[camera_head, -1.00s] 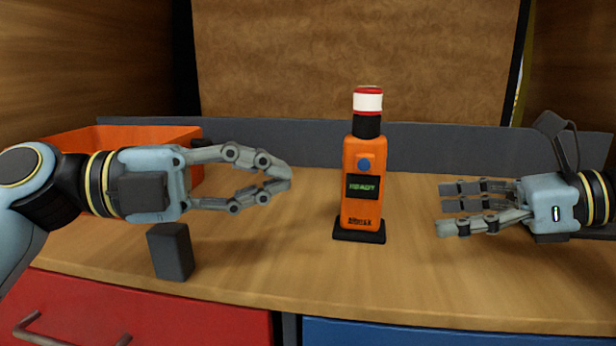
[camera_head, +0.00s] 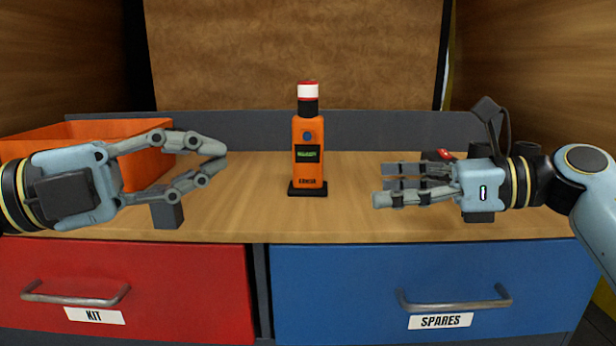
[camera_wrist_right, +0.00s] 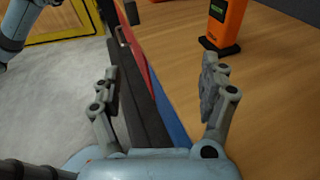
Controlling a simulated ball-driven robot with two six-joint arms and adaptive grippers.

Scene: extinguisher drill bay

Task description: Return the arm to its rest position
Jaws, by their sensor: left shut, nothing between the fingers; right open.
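My left gripper (camera_head: 222,155) is at the left in the head view. Its fingertips curve together with nothing between them, to the left of the orange device and apart from it. My right gripper (camera_head: 381,184) is open and empty at the right of the bench, fingers pointing left. In the right wrist view its two fingers (camera_wrist_right: 161,80) stand apart with nothing between them. An orange device (camera_head: 308,170) with a red and white top and a small green-lit screen stands upright on a black base between the grippers. It also shows in the right wrist view (camera_wrist_right: 228,25).
An orange bin (camera_head: 120,135) stands behind my left gripper. A dark block (camera_head: 167,214) stands below it near the bench edge. A red KIT drawer (camera_head: 160,285) and a blue SPARES drawer (camera_head: 350,270) are closed. The bench middle (camera_head: 270,215) is clear.

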